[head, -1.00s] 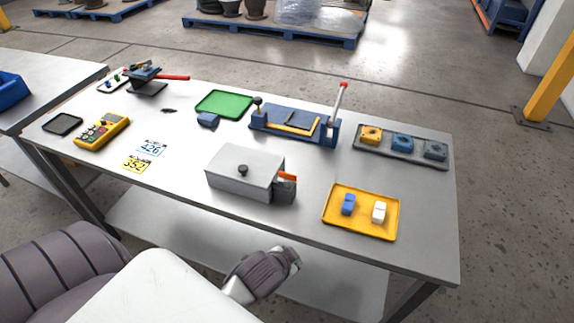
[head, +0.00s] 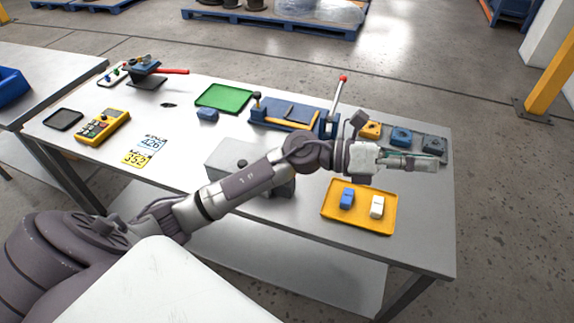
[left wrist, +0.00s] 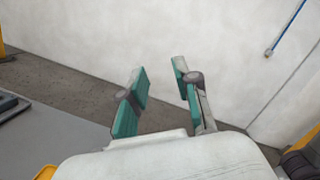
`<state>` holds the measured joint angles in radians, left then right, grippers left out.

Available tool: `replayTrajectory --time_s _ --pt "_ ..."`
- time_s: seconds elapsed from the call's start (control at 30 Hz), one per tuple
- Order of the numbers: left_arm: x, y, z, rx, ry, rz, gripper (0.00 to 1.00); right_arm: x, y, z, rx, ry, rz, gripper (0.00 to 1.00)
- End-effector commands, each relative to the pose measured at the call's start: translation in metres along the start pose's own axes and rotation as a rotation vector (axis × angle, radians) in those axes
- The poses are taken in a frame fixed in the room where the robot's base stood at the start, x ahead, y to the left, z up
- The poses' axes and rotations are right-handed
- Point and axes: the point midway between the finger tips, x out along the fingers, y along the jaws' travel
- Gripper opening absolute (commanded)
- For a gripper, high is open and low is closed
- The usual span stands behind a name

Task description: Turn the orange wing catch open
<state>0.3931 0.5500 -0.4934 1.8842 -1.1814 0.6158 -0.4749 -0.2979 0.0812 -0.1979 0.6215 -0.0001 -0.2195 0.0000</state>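The grey box (head: 222,154) with a dark knob on its lid stands near the front middle of the table. The orange wing catch on its right side is hidden behind my left arm in the head view now. Only part of the dark block (head: 284,188) at that side shows below the arm. My left gripper (head: 424,161) is stretched out to the right, past the box, above the table's right end. In the left wrist view its two teal-padded fingers (left wrist: 159,78) stand apart with nothing between them. My right gripper is not in view.
A yellow tray (head: 340,219) with a blue block (head: 346,198) and a white block (head: 377,207) lies right of the box. Behind are a blue fixture (head: 277,111) with a red-tipped upright lever (head: 338,98) and a grey tray with several knobbed blocks (head: 401,137).

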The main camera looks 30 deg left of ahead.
Motion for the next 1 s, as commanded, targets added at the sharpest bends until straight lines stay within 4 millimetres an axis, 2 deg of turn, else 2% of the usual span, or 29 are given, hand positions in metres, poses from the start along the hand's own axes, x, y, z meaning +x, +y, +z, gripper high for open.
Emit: replayTrajectory --time_s 0.07,0.17,0.2,0.27,0.33,0.4,0.53,0.6,0.73,0.87,1.0 --pt "-0.009 0.014 -0.018 0.227 0.277 0.017 0.31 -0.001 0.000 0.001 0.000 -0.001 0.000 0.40" --pt "-0.046 0.048 -0.034 0.448 0.636 0.072 0.31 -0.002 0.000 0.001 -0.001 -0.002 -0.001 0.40" --pt "-0.068 0.063 -0.034 0.514 0.777 0.105 0.31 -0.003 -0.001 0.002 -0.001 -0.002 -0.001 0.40" --pt "-0.104 0.084 -0.028 0.585 0.978 0.162 0.31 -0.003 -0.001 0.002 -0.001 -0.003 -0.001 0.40" --pt "-0.148 0.101 -0.015 0.627 1.186 0.232 0.31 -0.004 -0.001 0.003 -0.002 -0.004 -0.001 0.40" --pt "-0.189 0.111 0.003 0.637 1.357 0.300 0.31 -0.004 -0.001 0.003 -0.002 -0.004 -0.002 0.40" --pt "-0.243 0.113 0.030 0.609 1.566 0.392 0.31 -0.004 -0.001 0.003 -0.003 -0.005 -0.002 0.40" --pt "-0.260 0.112 0.039 0.590 1.625 0.421 0.31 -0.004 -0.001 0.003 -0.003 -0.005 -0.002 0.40" --pt "-0.272 0.113 0.040 0.572 1.668 0.436 0.31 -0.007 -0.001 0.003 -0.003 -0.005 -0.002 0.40" --pt "-0.274 0.123 0.025 0.569 1.669 0.434 0.31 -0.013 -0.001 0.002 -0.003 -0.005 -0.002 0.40" --pt "-0.277 0.139 0.002 0.568 1.669 0.433 0.31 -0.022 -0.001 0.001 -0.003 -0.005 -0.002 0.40"
